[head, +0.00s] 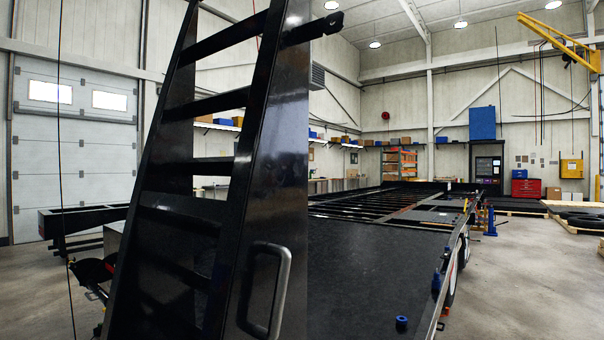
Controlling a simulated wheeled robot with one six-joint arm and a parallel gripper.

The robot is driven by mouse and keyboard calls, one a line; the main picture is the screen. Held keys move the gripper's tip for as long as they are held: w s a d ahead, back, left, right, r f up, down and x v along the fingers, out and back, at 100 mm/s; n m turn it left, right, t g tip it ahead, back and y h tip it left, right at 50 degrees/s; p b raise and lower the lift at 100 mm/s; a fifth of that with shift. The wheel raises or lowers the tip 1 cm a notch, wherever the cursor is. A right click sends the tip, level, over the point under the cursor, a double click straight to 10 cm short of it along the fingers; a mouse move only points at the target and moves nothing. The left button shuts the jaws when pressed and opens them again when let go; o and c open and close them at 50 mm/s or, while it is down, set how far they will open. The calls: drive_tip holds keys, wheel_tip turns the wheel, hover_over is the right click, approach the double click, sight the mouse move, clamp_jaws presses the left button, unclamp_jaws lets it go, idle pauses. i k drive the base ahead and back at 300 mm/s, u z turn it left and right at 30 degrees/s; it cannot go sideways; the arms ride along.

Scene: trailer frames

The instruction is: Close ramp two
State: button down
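A black metal ramp (180,255) with ladder-like rungs stands steeply upright, close in front of me. It fills the left middle of the head view and its top and bottom run out of the picture. A grey loop handle (284,290) sits on its right side plate, low down. A short lug (312,29) with a hole sticks out near its top right. No number shows on it, so I cannot tell which ramp it is. The black trailer deck (370,252) stretches away behind and right of it. My gripper is not in view.
Another black frame (80,222) is at left by the roller door (72,150). The concrete floor (530,285) at right is clear.

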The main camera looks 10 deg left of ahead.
sight(257, 289)
drive_tip(key=z, duration=0.7)
drive_tip(key=i, duration=0.7)
drive_tip(key=u, duration=0.7)
